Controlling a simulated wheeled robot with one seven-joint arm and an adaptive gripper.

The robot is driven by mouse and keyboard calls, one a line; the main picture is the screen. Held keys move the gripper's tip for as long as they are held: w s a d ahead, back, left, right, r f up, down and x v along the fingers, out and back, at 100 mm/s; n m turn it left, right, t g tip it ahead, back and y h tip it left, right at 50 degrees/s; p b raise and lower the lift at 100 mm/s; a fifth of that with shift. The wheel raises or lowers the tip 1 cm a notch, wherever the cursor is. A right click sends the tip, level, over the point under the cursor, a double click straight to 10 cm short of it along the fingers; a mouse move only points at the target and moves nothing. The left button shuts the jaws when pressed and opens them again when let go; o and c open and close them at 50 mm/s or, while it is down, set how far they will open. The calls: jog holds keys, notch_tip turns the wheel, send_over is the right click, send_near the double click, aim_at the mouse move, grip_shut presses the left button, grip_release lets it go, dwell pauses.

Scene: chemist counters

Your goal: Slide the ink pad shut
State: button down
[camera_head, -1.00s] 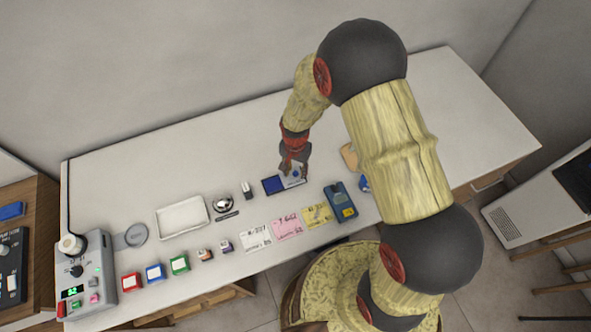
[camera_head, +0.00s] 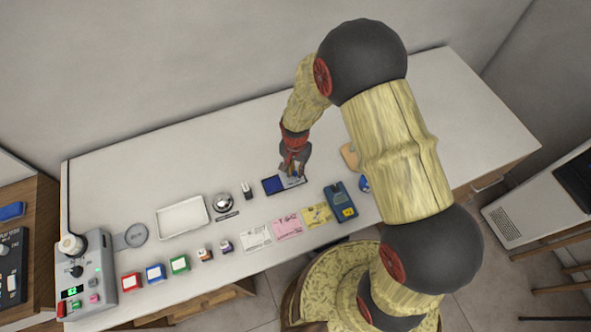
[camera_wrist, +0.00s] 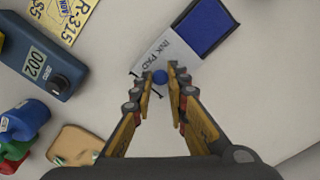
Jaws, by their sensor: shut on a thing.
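The ink pad lies open on the counter, its blue pad face (camera_head: 272,185) bare on the left in the head view. In the wrist view the blue face (camera_wrist: 210,24) is at the top. Its pale lid (camera_wrist: 150,58), lettered "INK PAD", sits beside the blue face toward my gripper. A small round blue knob (camera_wrist: 160,76) stands on the lid. My gripper (camera_wrist: 160,72) is shut on this knob from above, a fingertip on either side. In the head view my gripper (camera_head: 293,172) covers part of the lid.
A dark blue device marked 002 (camera_head: 341,202) and several paper slips (camera_head: 288,226) lie in front of the pad. A white tray (camera_head: 183,217), a silver bell (camera_head: 223,202) and a small dark item (camera_head: 248,191) stand left. The counter behind is clear.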

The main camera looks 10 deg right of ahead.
jog(key=a, duration=0.4)
jog(key=s+a, duration=0.1)
jog(key=a, duration=0.2)
jog(key=shift+s, duration=0.1)
jog(key=shift+r, duration=0.1)
jog(key=c, duration=2.1)
grip_release()
jog(key=shift+c, duration=0.2)
jog(key=shift+o, duration=1.2)
jog(key=shift+a, duration=0.2)
jog(key=shift+o, duration=0.8)
jog(key=shift+d, duration=0.1)
notch_tip(320, 180, up, 12)
